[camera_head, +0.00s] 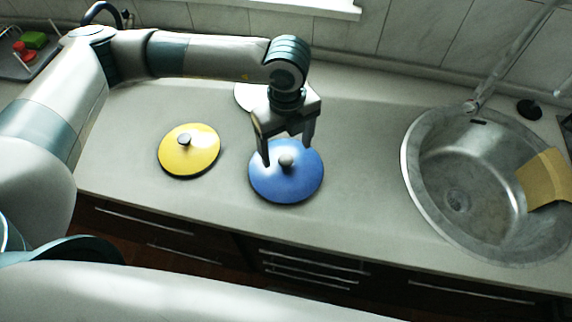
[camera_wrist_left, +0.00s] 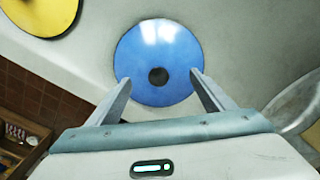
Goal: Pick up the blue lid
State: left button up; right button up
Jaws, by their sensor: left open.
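Nothing is between the fingers' grip. From these views I cannot tell how high the fingertips are above the lid. My right gripper does not show.
A pale round thing (camera_head: 244,96) is partly hidden behind my left gripper. A steel sink (camera_head: 450,190) holding a tan item (camera_head: 545,180) is on the right. Counter between the blue lid and sink is clear.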

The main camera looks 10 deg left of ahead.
aim_at(285, 160)
pick_arm(q)
jog(key=f, duration=0.1)
jog(key=f+p, duration=0.1)
jog(key=shift+s+f+p, duration=0.3)
jog(key=shift+f, duration=0.7)
jog(key=c, duration=1.7)
